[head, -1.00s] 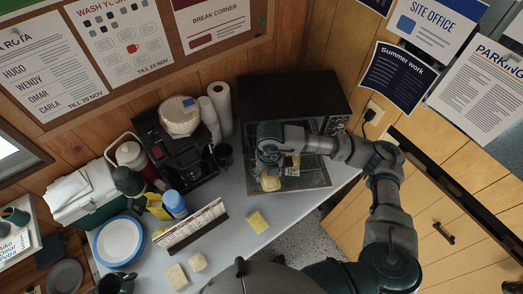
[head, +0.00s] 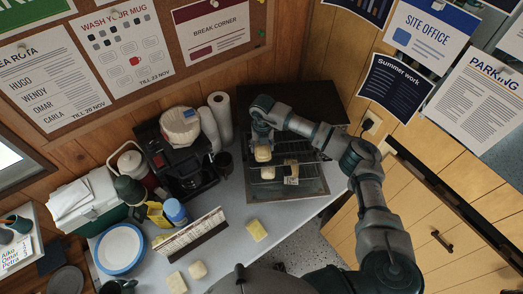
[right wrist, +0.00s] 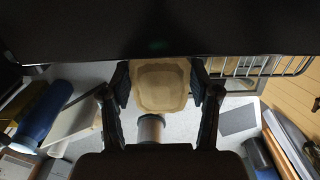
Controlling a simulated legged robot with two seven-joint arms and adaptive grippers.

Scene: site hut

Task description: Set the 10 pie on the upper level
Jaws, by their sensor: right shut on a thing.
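My right gripper (head: 262,139) is shut on a pale, squarish pie (head: 263,153) at the left side of the open oven front. In the right wrist view the pie (right wrist: 160,85) sits between both fingers, its far edge close to the dark oven body. No number is readable on it. The black oven (head: 300,98) has its door (head: 312,187) folded down. Wire racks (head: 308,161) show at its mouth, partly hidden by my arm. A second pale thing (head: 267,173) shows just below the held pie; I cannot tell what it is. My left gripper is not in view.
A coffee machine (head: 180,168), paper rolls (head: 221,117) and a dark mug (head: 223,162) stand left of the oven. A blue-rimmed plate (head: 120,250) lies further left.

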